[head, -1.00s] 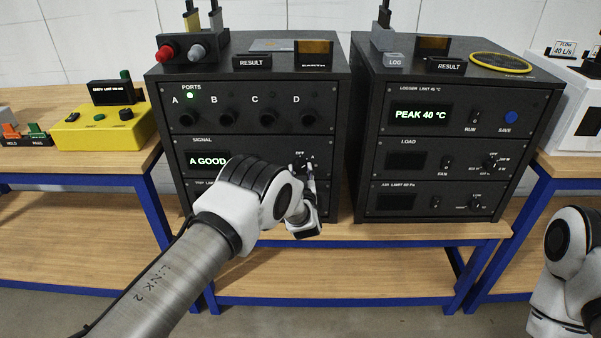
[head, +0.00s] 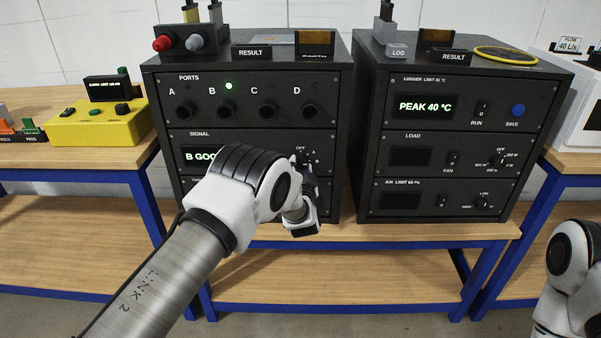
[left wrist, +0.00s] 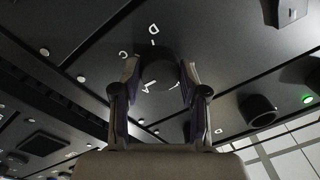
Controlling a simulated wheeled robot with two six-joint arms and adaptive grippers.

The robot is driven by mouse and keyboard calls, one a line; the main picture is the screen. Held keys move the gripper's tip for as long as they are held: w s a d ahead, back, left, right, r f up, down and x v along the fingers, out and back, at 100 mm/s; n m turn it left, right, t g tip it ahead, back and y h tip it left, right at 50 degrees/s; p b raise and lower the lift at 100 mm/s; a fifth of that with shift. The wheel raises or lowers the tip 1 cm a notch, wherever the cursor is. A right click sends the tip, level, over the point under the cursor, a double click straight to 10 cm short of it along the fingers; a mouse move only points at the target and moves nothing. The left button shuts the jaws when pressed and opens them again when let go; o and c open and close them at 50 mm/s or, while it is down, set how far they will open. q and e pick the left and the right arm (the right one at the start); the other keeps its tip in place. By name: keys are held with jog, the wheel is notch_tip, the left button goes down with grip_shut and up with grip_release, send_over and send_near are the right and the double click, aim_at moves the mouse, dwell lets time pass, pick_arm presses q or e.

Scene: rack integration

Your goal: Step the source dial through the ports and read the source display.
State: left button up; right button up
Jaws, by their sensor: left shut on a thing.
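The source display (head: 198,155) in the SIGNAL panel of the left rack box starts with "B GOO"; my left arm hides the rest. The source dial (left wrist: 160,72) is a dark round knob ringed by white marks, with C and D readable in the left wrist view. My left gripper (left wrist: 159,85) is shut on the dial, one finger on each side. In the head view the left gripper (head: 303,181) covers most of the dial. The green lamp (head: 228,86) beside port B is lit. My right gripper is out of view.
The right rack box (head: 455,82) shows "PEAK 40 °C". A yellow tester (head: 105,125) is on the left table. Port sockets A to D line the PORTS panel above my left gripper.

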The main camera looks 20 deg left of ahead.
pick_arm(q)
jog(key=shift+m, duration=0.6)
jog(key=o, duration=1.2)
jog(key=shift+c, duration=0.2)
jog(key=v, duration=1.2)
